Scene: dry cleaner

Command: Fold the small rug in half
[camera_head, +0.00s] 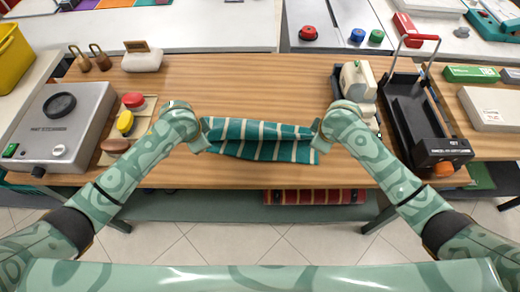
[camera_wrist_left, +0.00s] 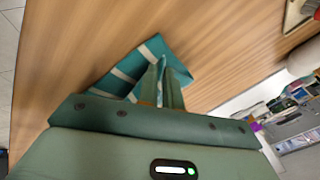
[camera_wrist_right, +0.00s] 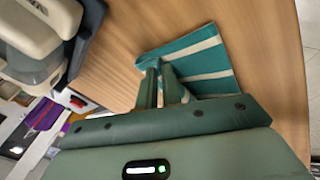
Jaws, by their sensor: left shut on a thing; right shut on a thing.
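The small rug (camera_head: 258,150) is teal with cream stripes and lies on the wooden table in the middle of the head view. Its upper layer looks raised and creased between the grippers. My left gripper (camera_head: 204,136) is shut on its left edge, and my right gripper (camera_head: 317,134) is shut on its right edge. The rug also shows at the fingers in the left wrist view (camera_wrist_left: 125,82) and in the right wrist view (camera_wrist_right: 205,60). The fingers hide the gripped edges. I cannot tell how far the layers overlap.
On the left of the wooden table (camera_head: 240,85) stand a grey machine (camera_head: 58,125) and red and yellow items (camera_head: 125,122). On the right are a cream device (camera_head: 358,80) and a black tray-like machine (camera_head: 410,110). The table behind the rug is clear.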

